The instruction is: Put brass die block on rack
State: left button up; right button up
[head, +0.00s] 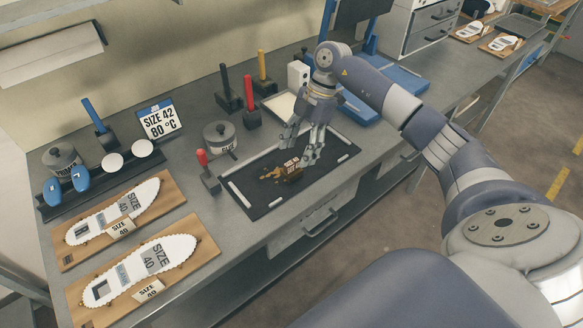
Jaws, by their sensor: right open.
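A small brown-brass block (291,173) with a pale label on its face sits on a black mat (259,206) edged with white strips. I take it for the brass die block. A yellowish patch (270,174) lies on the mat just left of it. My right gripper (299,151) points down just above and behind the block with its fingers apart; I cannot tell whether they touch it. My left gripper is out of view.
Red-handled (202,158), black and yellow upright tools stand around the mat, with a grey pot (219,136) behind it. Two wooden boards (203,253) with white SIZE 40 insoles lie at front left. A SIZE 42 80 °C sign (158,120) stands behind.

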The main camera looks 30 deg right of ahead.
aim_at(293, 161)
jog(key=shift+a+f, duration=0.3)
jog(key=shift+f, duration=0.05)
jog(key=p+x, duration=0.1)
jog(key=x, duration=0.2)
jog(key=shift+a+f+p, duration=0.2)
jog(key=shift+f+p, duration=0.05)
jog(key=shift+p, duration=0.15)
jog(key=shift+f, duration=0.35)
jog(key=shift+c, duration=0.3)
grip_shut()
